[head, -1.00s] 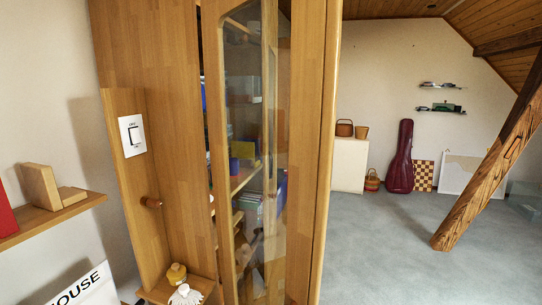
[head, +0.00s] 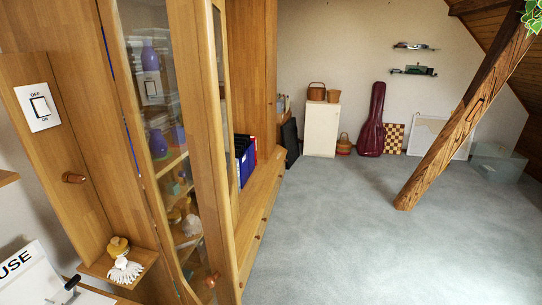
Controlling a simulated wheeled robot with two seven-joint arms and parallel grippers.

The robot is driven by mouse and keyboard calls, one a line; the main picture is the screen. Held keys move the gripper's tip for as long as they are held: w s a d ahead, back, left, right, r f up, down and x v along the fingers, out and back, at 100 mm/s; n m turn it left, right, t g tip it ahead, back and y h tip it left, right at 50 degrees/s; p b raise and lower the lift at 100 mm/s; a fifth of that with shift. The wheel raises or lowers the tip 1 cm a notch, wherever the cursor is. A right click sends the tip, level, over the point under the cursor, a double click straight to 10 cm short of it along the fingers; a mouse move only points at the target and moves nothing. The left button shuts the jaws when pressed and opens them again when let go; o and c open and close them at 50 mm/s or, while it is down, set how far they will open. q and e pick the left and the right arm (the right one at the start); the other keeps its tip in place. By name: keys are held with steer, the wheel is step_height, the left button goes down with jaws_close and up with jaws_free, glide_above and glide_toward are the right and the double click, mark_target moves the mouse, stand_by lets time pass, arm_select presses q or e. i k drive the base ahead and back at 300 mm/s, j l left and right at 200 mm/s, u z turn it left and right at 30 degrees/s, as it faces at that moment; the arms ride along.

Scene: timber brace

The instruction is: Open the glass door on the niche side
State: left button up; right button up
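The glass door (head: 158,110) beside the niche has a wooden frame and a tall clear pane, in the left-middle of the head view. A round wooden knob (head: 212,280) sits low on its right stile. A narrow strip of blue shows along its left edge; I cannot tell whether the door stands slightly ajar. Purple items and shelves show in the pane, mixed with reflections of the light switch. Neither gripper is in view.
A lettered white sign (head: 30,280) is at lower left. Blue binders (head: 244,160) stand right of the door. A slanted timber brace (head: 465,115) crosses the right; the grey carpet (head: 330,230) between is clear.

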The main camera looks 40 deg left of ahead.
mark_target(219, 17)
steer(key=i+l+u, duration=0.1)
steer(key=i+u, duration=0.15)
steer(key=i, duration=0.2)
steer(key=i+l+u, duration=0.25)
steer(key=i, duration=0.15)
steer(key=i+l+u, duration=0.25)
steer(key=i, duration=0.2)
